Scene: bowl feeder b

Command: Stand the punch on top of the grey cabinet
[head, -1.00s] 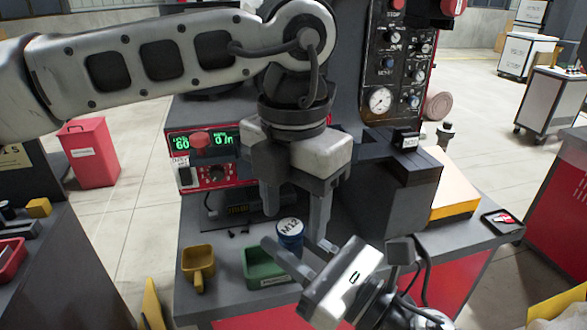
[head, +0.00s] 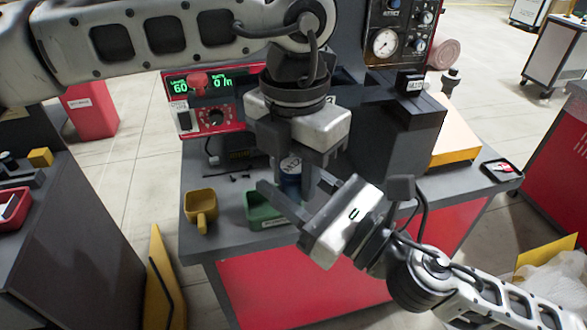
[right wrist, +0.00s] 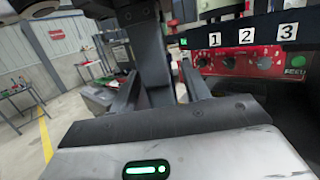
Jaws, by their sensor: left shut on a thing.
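A dark grey cabinet (head: 75,265) stands at the lower left.
A yellow scoop-like cup (head: 201,208) stands left of the green bin. A red control box (head: 212,100) and a dark machine block (head: 400,135) are behind. A black tray (head: 502,170) lies on the bench's right end. A red tray (head: 12,212) sits on the left cabinet.

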